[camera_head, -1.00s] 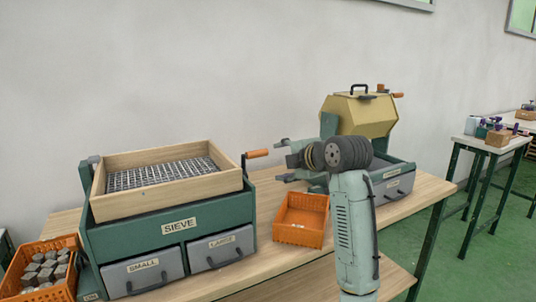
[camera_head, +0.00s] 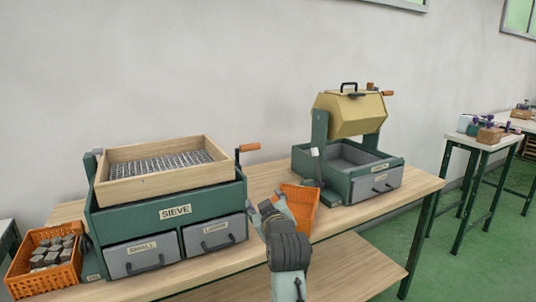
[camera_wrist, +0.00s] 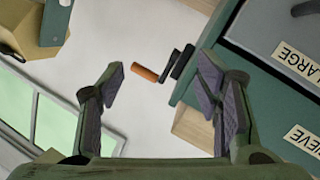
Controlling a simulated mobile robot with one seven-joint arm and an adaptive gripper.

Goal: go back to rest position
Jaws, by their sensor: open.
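My gripper (camera_head: 264,200) is in front of the table, between the sieve machine and the yellow-drum machine, at the near side of the empty-looking orange crate. In the wrist view its two fingers (camera_wrist: 168,88) stand wide apart with nothing held between them. The sieve machine (camera_head: 131,211) stands on the left of the table, with a wooden-framed mesh on top and drawers marked SMALL and LARGE. The yellow drum (camera_head: 350,113) sits above a green tray machine (camera_head: 346,186) on the right. The orange crate (camera_head: 304,204) is partly hidden behind my gripper.
Another orange crate (camera_head: 28,284) full of grey blocks stands at the left end of the wooden table (camera_head: 415,187). The sieve's orange-handled crank (camera_head: 250,147) sticks out towards the right. A second table (camera_head: 480,142) with small items stands at the far right.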

